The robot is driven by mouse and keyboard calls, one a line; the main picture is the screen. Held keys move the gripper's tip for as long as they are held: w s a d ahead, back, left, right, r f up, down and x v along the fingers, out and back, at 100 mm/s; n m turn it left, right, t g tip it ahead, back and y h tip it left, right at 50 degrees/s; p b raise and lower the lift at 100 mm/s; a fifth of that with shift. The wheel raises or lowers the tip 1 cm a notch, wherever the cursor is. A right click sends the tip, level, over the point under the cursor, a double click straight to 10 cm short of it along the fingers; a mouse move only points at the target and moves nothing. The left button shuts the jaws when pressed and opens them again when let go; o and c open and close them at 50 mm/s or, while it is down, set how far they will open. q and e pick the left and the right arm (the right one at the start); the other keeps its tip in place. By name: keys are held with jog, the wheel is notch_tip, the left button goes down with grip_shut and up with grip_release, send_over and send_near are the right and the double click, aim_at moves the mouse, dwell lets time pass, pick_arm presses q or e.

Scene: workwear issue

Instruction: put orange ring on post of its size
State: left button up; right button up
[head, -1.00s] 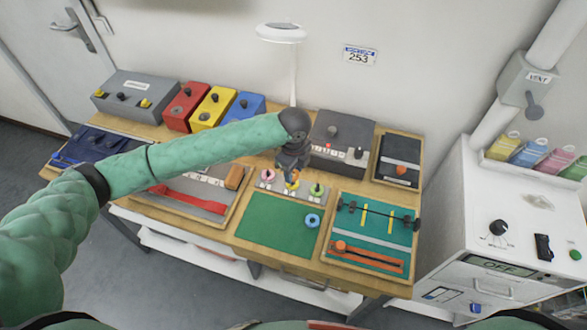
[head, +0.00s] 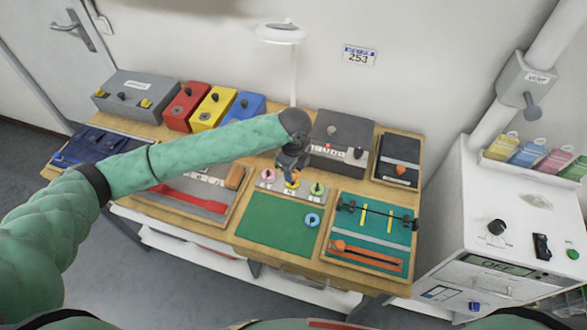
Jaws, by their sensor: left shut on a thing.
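My left gripper (head: 291,175) reaches in from the left and points down over the middle of a grey post board (head: 290,194). It is shut on the orange ring (head: 292,184), which shows as a small yellow-orange patch at the middle post. The gripper hides most of this ring and post, so I cannot tell whether the ring is around the post. A pink ring (head: 267,175) is at the left post and a green ring (head: 316,189) at the right post. A blue ring (head: 312,220) lies on the green mat (head: 270,226). My right gripper is out of view.
A grey box with a knob (head: 341,132) stands just behind the post board. To the right is a teal board with a rod and an orange slider (head: 371,232). A tray with a red strap (head: 190,200) lies left. The green mat is mostly clear.

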pick_arm(q)
jog(key=shift+f, duration=0.75)
dwell(1.2)
jog(key=o, duration=1.4)
jog(key=shift+r, duration=0.2)
jog(key=shift+r+p, duration=2.05)
jog(key=shift+r, duration=1.3)
